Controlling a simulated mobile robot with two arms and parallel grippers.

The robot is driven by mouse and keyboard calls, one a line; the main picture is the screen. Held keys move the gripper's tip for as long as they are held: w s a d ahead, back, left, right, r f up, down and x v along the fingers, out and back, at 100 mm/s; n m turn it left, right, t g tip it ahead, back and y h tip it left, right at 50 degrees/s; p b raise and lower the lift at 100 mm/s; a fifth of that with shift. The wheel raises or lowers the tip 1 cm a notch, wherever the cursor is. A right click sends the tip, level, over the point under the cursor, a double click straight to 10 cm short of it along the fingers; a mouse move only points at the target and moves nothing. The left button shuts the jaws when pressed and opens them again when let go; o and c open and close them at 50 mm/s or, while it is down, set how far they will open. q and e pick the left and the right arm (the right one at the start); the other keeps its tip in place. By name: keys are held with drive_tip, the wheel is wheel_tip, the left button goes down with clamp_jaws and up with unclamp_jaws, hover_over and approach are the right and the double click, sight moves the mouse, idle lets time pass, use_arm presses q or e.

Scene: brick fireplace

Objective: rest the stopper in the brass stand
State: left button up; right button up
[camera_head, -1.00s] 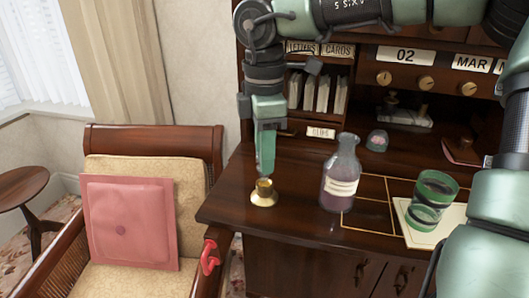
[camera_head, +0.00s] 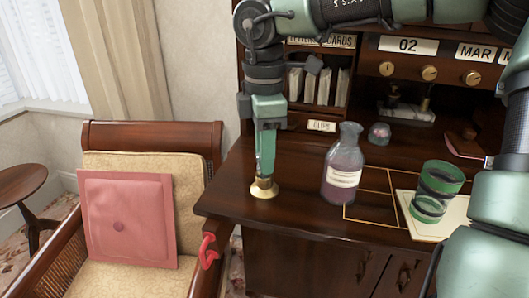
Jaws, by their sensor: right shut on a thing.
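The brass stand (camera_head: 264,189) is on the desk top near its left front corner. My right gripper (camera_head: 265,174) points straight down over it, shut, with its fingertips at the stand's cup. The stopper is hidden between the fingers and in the cup, and I cannot tell whether it touches the stand. The glass bottle (camera_head: 343,165) stands upright to the right, with a cream label, purple contents and an open neck. My left gripper is out of view.
A green banded glass (camera_head: 437,191) stands on a cream sheet (camera_head: 410,212) at the right. A small glass dome (camera_head: 379,134) is behind the bottle. The desk's pigeonholes rise behind. A chair with a pink cushion (camera_head: 127,219) is at the left.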

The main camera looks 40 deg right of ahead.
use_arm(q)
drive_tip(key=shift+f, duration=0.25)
use_arm(e)
drive_tip(key=shift+f, duration=0.25)
drive_tip(key=shift+s+d+f+b, duration=0.1)
drive_tip(key=shift+d+f+b, duration=0.15)
drive_tip(key=shift+b, duration=0.2)
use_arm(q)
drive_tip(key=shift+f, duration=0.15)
use_arm(e)
drive_tip(key=o, duration=1.2)
drive_tip(key=shift+f, duration=0.1)
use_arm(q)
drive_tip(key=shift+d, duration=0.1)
